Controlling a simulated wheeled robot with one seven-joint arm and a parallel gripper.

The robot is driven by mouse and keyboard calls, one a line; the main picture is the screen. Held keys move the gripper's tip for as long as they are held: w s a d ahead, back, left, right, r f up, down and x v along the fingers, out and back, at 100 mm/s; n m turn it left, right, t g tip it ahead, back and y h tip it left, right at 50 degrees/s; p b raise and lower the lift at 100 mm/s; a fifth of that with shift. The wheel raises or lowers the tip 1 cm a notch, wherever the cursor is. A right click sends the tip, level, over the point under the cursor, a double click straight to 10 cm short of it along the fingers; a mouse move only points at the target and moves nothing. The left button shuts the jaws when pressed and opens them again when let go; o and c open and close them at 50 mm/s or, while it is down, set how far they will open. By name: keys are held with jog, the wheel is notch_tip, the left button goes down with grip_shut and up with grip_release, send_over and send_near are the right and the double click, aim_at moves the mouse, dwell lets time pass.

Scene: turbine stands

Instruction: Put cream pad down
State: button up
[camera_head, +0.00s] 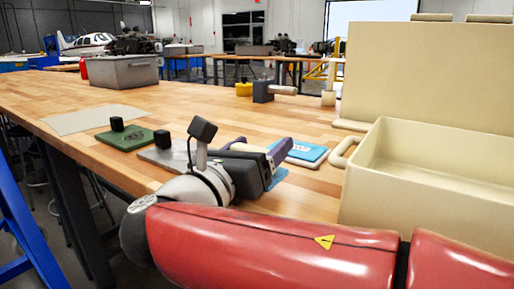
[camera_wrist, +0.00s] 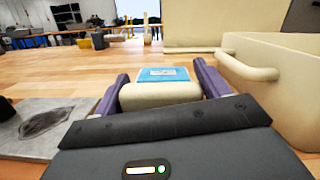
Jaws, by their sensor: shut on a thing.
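The cream pad (camera_wrist: 160,95) is a rounded block between my gripper's two purple fingers in the wrist view. In the head view only a small part of the cream pad (camera_head: 248,148) shows, the rest hidden by my gripper (camera_head: 266,149). My gripper (camera_wrist: 160,82) is shut on it over the wooden table (camera_head: 240,112). I cannot tell whether the pad touches the table. A blue pad with a white mark (camera_head: 305,153) lies just beyond the fingers; it also shows behind the cream pad in the wrist view (camera_wrist: 165,74).
A large cream bin with a handle (camera_head: 358,215) stands at right, close to my gripper. A green pad (camera_head: 125,138) and a grey plate (camera_head: 165,157), each with a black knob, lie at left near a beige sheet (camera_head: 90,119). A grey bin (camera_head: 125,73) stands farther back. Mid-table is clear.

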jog(key=shift+f, duration=0.6)
jog(key=o, duration=1.5)
jog(key=shift+o, duration=0.2)
jog(key=shift+r, duration=0.15)
jog(key=r+v, duration=0.1)
jog(key=v, duration=1.1)
jog(key=shift+f, duration=0.2)
